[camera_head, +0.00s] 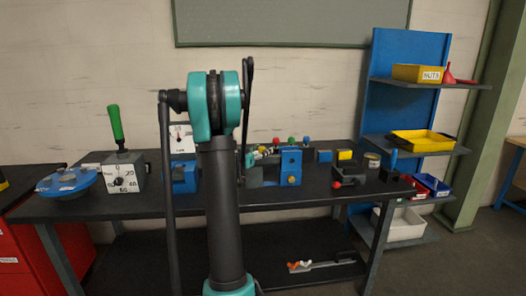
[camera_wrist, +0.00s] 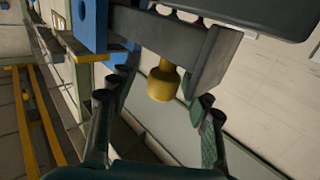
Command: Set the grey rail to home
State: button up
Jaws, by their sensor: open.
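A grey bar (camera_wrist: 208,62), which may be the grey rail, crosses the wrist view and carries a yellow knob (camera_wrist: 162,84). A blue block (camera_wrist: 90,24) stands at its left end in that view. My gripper (camera_wrist: 162,95) is open, with a finger on either side of the yellow knob; I cannot tell whether either touches it. In the head view, a blue upright block (camera_head: 291,161) with a yellow spot stands on the bench beside a grey part (camera_head: 256,179). My arm hides part of that area, and the gripper is mostly hidden there.
The dark bench (camera_head: 230,204) holds a grey box with a green lever (camera_head: 115,122), a blue round fixture (camera_head: 67,181) and a red-knobbed part (camera_head: 345,183). A blue shelf rack (camera_head: 376,92) with yellow trays stands at the right. The bench's front strip looks mostly clear.

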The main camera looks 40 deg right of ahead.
jog(key=v, duration=1.1)
jog(key=shift+a, duration=0.2)
jog(key=shift+s, duration=0.2)
